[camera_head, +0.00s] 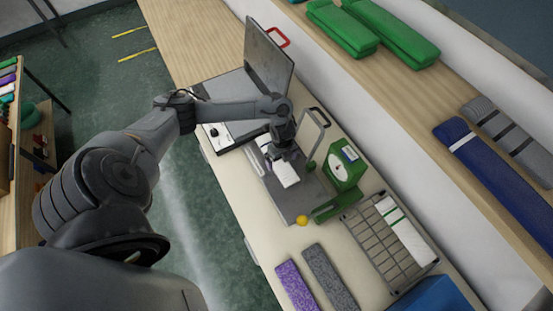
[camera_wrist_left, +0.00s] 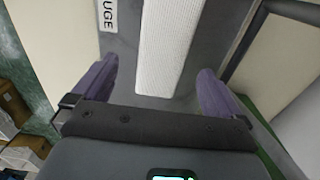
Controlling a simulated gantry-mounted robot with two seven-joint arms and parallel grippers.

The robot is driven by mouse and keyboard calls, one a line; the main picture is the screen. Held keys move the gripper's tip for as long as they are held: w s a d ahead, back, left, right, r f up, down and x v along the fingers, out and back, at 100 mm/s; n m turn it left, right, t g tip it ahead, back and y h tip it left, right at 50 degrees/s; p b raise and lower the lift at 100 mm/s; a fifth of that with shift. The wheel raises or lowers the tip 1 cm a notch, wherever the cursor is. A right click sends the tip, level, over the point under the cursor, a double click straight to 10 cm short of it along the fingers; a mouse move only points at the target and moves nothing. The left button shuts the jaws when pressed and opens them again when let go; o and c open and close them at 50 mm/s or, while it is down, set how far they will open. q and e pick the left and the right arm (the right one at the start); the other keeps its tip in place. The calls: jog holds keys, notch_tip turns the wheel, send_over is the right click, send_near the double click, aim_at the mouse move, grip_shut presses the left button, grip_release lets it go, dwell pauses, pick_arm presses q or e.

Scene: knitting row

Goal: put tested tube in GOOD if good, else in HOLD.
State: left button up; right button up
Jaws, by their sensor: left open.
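A white knitted tube (camera_head: 287,175) lies on a grey plate (camera_head: 292,205) on the bench. In the left wrist view the white tube (camera_wrist_left: 168,40) runs up between the fingers, beside a label ending in "UGE". My left gripper (camera_head: 282,154) is open over the tube's near end, with one purple-grey finger on each side; I cannot tell whether they touch it. My right gripper is not in view. No GOOD or HOLD marking can be read.
A green device with a dial (camera_head: 340,169) stands beside the plate. A compartment tray (camera_head: 372,240) holds a white piece with a green stripe (camera_head: 405,232). A purple piece (camera_head: 296,286) and a grey piece (camera_head: 330,277) lie in front. A dark upright panel (camera_head: 268,57) stands behind.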

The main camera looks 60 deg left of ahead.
aim_at(282, 167)
pick_arm(q)
jog(key=shift+w+f, duration=0.2)
jog(key=shift+f, duration=2.5)
jog(key=shift+c, duration=0.3)
jog(key=c, duration=1.1)
jog(key=shift+o, duration=0.2)
jog(key=shift+r, duration=0.15)
